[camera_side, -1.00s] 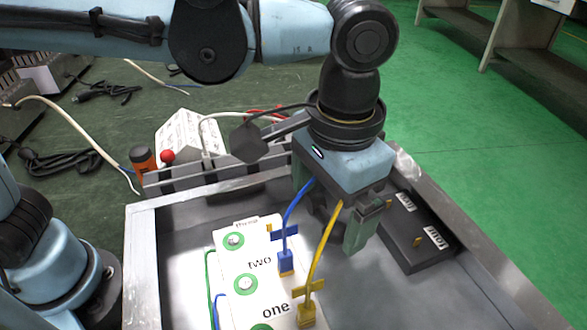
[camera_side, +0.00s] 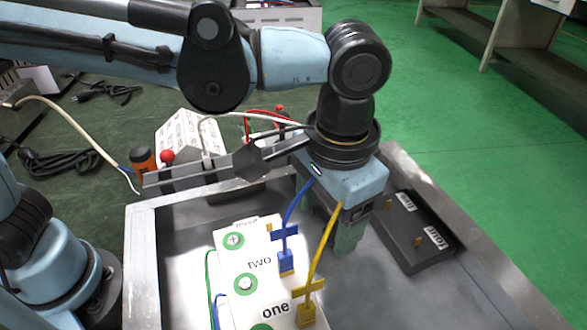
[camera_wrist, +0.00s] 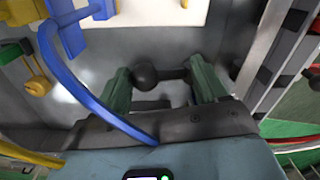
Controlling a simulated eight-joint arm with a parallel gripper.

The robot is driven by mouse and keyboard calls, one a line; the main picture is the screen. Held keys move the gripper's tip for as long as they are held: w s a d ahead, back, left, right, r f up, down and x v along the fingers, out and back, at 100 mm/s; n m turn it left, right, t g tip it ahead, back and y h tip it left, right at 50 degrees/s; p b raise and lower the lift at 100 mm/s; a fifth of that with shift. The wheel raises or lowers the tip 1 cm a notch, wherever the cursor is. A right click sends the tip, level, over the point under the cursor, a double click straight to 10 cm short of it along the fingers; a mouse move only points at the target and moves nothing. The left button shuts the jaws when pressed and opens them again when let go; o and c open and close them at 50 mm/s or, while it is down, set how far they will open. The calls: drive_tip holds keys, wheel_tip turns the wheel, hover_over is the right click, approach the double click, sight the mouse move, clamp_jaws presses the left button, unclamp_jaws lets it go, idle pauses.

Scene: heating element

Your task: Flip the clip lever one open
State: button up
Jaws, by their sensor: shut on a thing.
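A white plate (camera_side: 262,262) in the grey tray carries printed labels; "one" (camera_side: 276,309) and "two" can be read. A yellow lever-like piece (camera_side: 308,290) stands beside "one", with a yellow cable rising from it. A similar blue piece (camera_side: 285,235) stands beside "two". I cannot tell which part is clip lever one. My gripper (camera_side: 345,245) points down behind these pieces, low over the tray. In the wrist view its two green fingers (camera_wrist: 163,90) stand either side of a dark knobbed piece (camera_wrist: 146,74), which it grips. The contact itself is partly hidden.
A black box (camera_side: 412,235) with white labels lies right of my gripper, close by. The tray's metal walls (camera_side: 480,262) border the work. A white power strip (camera_side: 190,135) and a red knob (camera_side: 167,157) are beyond the back wall. Blue and yellow cables arch close to my gripper.

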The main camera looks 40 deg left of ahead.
drive_tip(key=shift+c, duration=1.4)
drive_tip(key=shift+w+a+r+g+h, duration=0.2)
drive_tip(key=shift+a+r+g+h, duration=0.25)
drive_tip(key=shift+h, duration=0.35)
drive_tip(key=shift+w+a+r+g+h, duration=0.1)
drive_tip(key=shift+a+r+g+h, duration=0.1)
drive_tip(key=shift+g+h, duration=0.35)
drive_tip(key=shift+w+a+r+g+h, duration=0.1)
drive_tip(key=shift+r+g+h, duration=0.1)
drive_tip(key=shift+h, duration=0.55)
